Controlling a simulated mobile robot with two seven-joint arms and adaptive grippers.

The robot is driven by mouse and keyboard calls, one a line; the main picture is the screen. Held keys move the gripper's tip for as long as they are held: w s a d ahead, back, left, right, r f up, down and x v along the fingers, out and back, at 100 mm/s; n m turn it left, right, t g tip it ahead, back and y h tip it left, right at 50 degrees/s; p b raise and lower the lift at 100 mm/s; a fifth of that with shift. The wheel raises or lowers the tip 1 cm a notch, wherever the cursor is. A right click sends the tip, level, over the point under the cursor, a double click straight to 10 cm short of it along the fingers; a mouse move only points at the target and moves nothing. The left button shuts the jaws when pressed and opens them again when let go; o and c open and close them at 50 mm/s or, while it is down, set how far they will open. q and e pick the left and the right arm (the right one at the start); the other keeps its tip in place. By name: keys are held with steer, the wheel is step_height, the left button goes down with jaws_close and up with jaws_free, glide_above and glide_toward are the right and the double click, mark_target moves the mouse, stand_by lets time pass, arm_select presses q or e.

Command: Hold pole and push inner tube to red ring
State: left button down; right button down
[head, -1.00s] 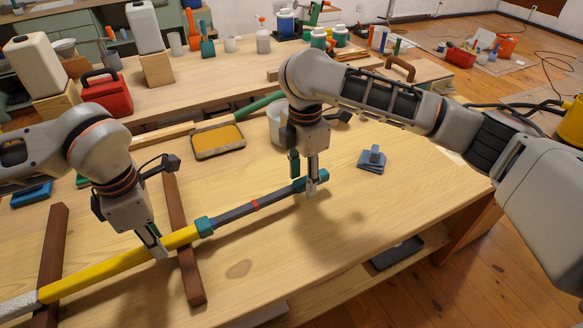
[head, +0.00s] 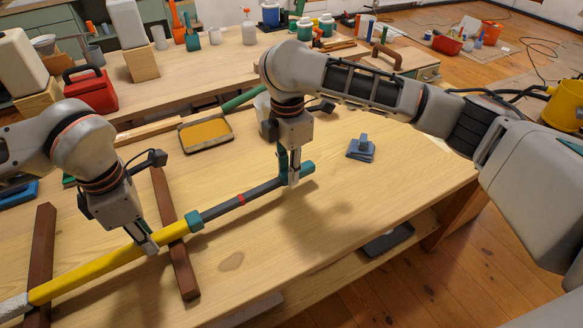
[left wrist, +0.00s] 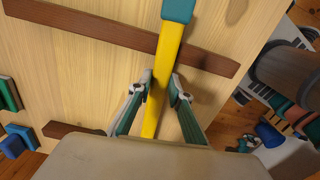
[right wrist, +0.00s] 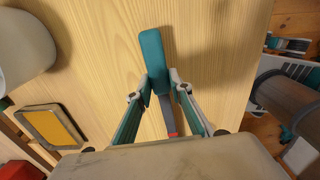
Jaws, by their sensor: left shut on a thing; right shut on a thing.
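The pole lies slanted across the workbench. Its yellow outer tube (head: 90,272) ends in a teal collar (head: 194,220). The dark grey inner tube (head: 222,208) sticks out of the collar, with a red ring (head: 241,198) partway along and a teal end (head: 307,168). A stretch of grey shows between collar and ring. My left gripper (head: 148,244) is shut on the yellow tube, which also runs between its fingers in the left wrist view (left wrist: 160,95). My right gripper (head: 293,178) is shut on the inner tube's teal end, seen in the right wrist view (right wrist: 152,60).
Two brown wooden bars (head: 41,245) (head: 178,262) lie under the pole.

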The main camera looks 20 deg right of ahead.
mark_target(255, 190)
steer(key=shift+s+a, duration=0.2)
steer(key=shift+a, duration=0.45)
steer(key=shift+s+a, duration=0.25)
steer(key=shift+a, duration=0.45)
steer(key=shift+s+a, duration=0.2)
steer(key=shift+a, duration=0.55)
steer(key=shift+s+a, duration=0.25)
steer(key=shift+a, duration=0.4)
steer(key=shift+s+a, duration=0.2)
steer(key=shift+a, duration=0.5)
steer(key=shift+s+a, duration=0.25)
steer(key=shift+a, duration=0.4)
steer(key=c, duration=1.2)
jaws_free()
steer(key=shift+c, duration=0.2)
steer(key=shift+r, duration=0.1)
steer(key=shift+r, duration=3.45)
arm_select(q)
steer(key=c, duration=1.8)
jaws_free()
